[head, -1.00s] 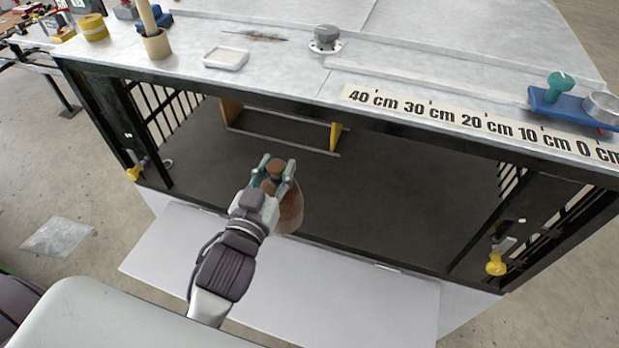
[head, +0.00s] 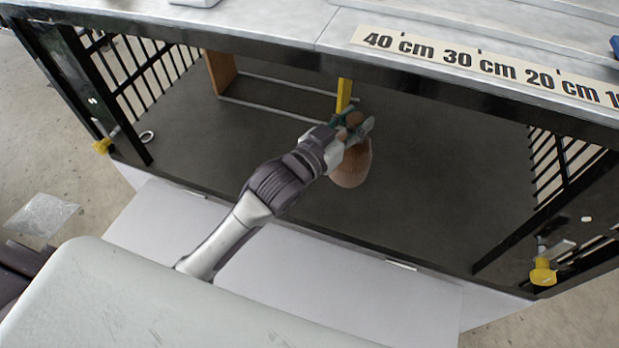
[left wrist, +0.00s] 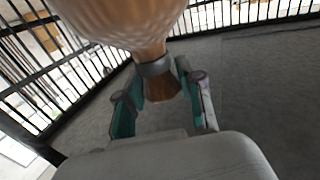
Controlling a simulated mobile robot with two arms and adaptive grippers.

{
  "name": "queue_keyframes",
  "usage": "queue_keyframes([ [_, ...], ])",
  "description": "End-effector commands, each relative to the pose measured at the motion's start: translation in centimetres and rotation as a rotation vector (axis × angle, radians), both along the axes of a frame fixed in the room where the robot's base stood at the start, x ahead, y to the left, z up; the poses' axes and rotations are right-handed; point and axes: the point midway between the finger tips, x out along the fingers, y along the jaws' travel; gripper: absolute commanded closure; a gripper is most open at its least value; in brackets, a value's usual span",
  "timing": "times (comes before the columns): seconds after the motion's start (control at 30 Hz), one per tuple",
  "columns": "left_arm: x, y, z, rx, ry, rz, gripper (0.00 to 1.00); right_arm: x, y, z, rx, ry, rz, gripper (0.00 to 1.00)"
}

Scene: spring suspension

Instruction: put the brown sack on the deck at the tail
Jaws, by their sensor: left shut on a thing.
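The brown sack (head: 352,170) is in my left gripper (head: 354,128), inside the black barred enclosure over the dark grey deck (head: 430,185). The gripper is shut on the sack's narrow neck, and the wider body hangs below. In the left wrist view the ribbed sack (left wrist: 120,18) fills the top, and its tied neck sits between the fingers of my left gripper (left wrist: 160,75). I cannot tell whether the sack's bottom touches the deck. My right gripper is not in view.
A low frame with a brown end board (head: 219,70) and a yellow post (head: 344,95) stands behind the sack. The marble-like top with a centimetre scale (head: 480,62) overhangs the enclosure. A white flap (head: 330,285) lies in front. The deck to the right is clear.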

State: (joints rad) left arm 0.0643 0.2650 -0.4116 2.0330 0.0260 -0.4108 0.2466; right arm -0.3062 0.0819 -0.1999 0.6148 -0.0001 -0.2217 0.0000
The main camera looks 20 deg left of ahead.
Motion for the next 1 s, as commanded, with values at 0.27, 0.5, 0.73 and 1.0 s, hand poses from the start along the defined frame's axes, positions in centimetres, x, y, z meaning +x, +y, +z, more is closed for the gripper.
queue_keyframes([
  [0.27,1.3,2.7,-1.8,0.006,-0.005,-0.007,1.0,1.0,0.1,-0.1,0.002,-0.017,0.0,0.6],
  [0.5,3.1,7.1,-4.6,0.007,-0.003,-0.005,1.0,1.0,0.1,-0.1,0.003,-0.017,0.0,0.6],
  [0.73,4.3,10.1,-6.5,0.003,-0.006,-0.007,1.0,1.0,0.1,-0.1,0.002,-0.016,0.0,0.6],
  [1.0,4.5,10.6,-8.6,-0.001,-0.003,-0.007,1.0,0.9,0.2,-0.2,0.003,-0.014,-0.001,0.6],
])
